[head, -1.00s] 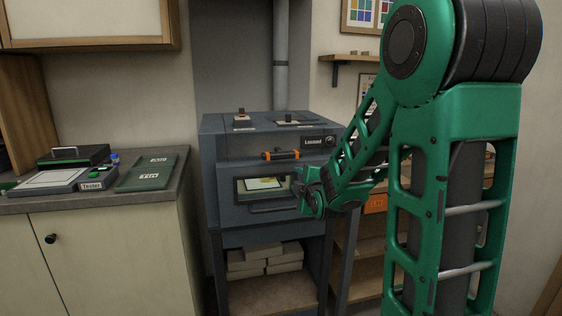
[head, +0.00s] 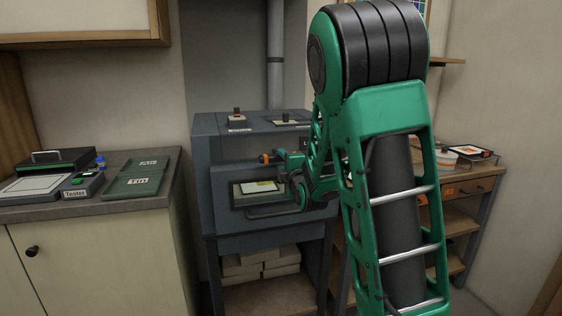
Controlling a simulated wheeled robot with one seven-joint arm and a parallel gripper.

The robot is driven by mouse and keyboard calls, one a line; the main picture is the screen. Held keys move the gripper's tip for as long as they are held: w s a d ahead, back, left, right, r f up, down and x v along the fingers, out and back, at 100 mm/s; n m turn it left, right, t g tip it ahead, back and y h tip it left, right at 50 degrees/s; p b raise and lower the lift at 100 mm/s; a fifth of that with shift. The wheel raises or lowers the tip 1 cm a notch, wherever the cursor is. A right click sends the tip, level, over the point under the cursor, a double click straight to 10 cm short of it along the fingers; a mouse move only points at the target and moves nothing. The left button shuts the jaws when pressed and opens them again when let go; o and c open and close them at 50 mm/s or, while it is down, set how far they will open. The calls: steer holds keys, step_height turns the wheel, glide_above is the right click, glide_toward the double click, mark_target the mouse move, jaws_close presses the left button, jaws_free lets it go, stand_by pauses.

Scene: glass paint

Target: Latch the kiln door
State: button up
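The grey kiln (head: 205,165) stands in the middle of the head view. Its front door (head: 226,222) looks closed, with a window showing something pale and yellow inside and a bar handle (head: 270,212) low on it. An orange latch handle (head: 265,158) shows above the window; its right part is hidden behind my gripper. My gripper (head: 281,157) is at the latch, and its fingers seem to be at or around the handle. Whether they touch or grip it is too small to tell. My green arm hides the kiln's right side.
At left, a counter (head: 75,208) holds a tester (head: 76,190) and dark green boxes (head: 135,177). Bricks (head: 262,262) lie on the shelf under the kiln. At right, a wooden shelf unit (head: 470,190) carries a wire rack and a white tub (head: 446,158).

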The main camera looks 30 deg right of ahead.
steer(key=shift+w, duration=0.5)
steer(key=shift+d, duration=0.15)
jaws_close()
steer(key=shift+s, duration=0.1)
